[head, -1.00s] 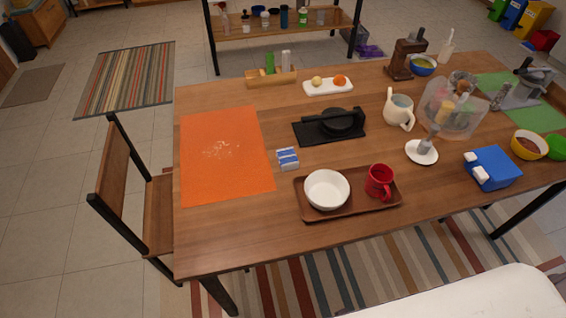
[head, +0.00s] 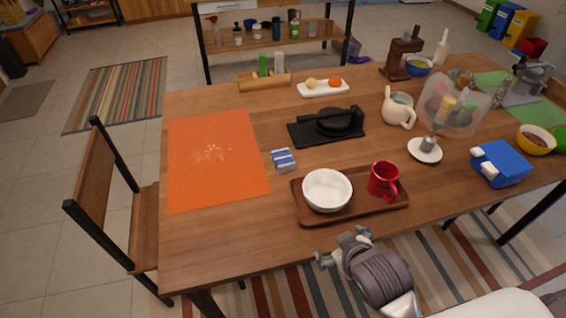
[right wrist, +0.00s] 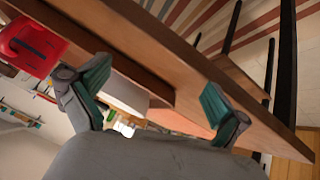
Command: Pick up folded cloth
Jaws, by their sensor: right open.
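A small blue-and-white folded piece (head: 284,160), which looks like the folded cloth, lies on the wooden table between the orange mat and the brown tray. My right gripper (head: 343,246) is at the table's front edge, just in front of the tray, well short of the cloth. In the right wrist view its two teal-padded fingers (right wrist: 154,92) are spread with nothing between them. The cloth cannot be made out in that view. My left gripper is not in view.
The brown tray (head: 312,214) holds a white bowl (head: 327,186) and a red mug (head: 383,179), between my right gripper and the cloth. A black press (head: 326,127) lies behind the cloth. The orange mat (head: 215,160) is to its left. The table's front left is clear.

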